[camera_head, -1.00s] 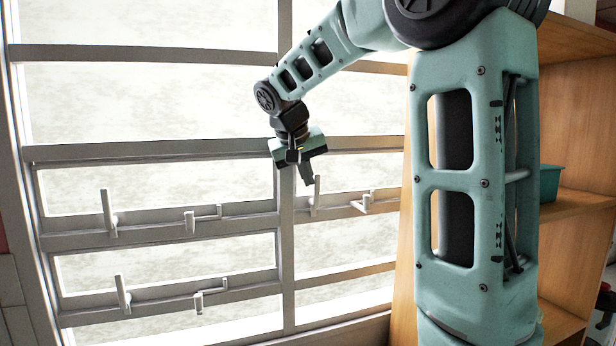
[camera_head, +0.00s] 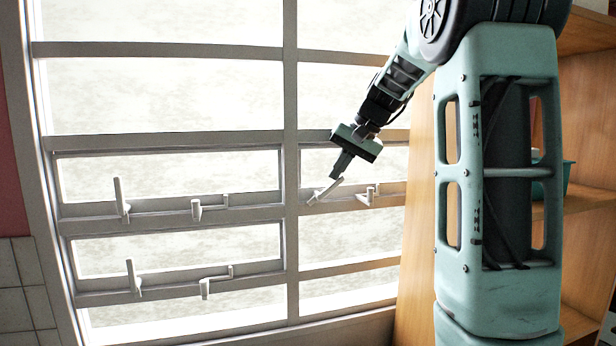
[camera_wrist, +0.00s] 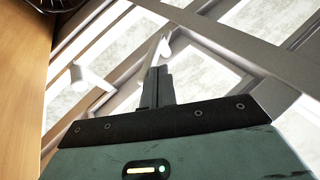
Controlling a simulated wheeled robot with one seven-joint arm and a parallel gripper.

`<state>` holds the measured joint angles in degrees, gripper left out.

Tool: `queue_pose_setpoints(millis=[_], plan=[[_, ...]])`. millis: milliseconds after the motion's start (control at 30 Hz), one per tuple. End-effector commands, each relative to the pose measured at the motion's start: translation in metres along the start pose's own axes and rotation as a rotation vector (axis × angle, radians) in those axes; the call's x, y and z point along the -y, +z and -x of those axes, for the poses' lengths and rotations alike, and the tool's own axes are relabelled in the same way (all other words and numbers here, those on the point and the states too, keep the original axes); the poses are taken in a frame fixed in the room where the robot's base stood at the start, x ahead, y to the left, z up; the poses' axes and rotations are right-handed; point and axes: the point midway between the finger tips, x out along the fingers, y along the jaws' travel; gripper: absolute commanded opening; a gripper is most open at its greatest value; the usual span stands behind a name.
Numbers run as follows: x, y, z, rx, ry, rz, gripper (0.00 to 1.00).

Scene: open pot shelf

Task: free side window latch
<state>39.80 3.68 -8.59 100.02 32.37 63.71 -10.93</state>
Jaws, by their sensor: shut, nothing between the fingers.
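The side window latch (camera_head: 322,193) is a pale handle on the rail of the right-hand window section. It leans up to the right. My gripper (camera_head: 335,177) is shut and empty, its fingertips at the upper end of this handle. In the wrist view the shut fingers (camera_wrist: 157,72) point at the pale handle (camera_wrist: 155,50) just beyond their tips. They look touching or very close; I cannot tell which. A second pale fitting (camera_head: 370,195) sits on the same rail to the right, and a pale piece shows at left in the wrist view (camera_wrist: 88,77).
The left window section has two more upright handles (camera_head: 121,200) (camera_head: 133,278), each with a bracket to its right. A wooden shelf (camera_head: 422,200) stands right of the window, with a teal box (camera_head: 568,178) partly behind my arm. Window bars (camera_head: 291,150) frame the area.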

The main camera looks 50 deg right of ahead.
Motion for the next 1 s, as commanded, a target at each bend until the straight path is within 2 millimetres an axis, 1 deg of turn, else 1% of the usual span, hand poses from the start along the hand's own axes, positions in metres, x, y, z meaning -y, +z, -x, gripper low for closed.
queue_pose_setpoints(millis=[33,133,600,1000], plan=[[-0.008,0.000,-0.005,0.008,-0.038,-0.021,0.00],[-0.016,-0.001,-0.007,0.027,-0.123,-0.056,0.00],[-0.040,-0.002,-0.017,0.027,-0.116,-0.048,0.00],[-0.050,-0.001,-0.023,0.032,-0.111,-0.051,0.00]])
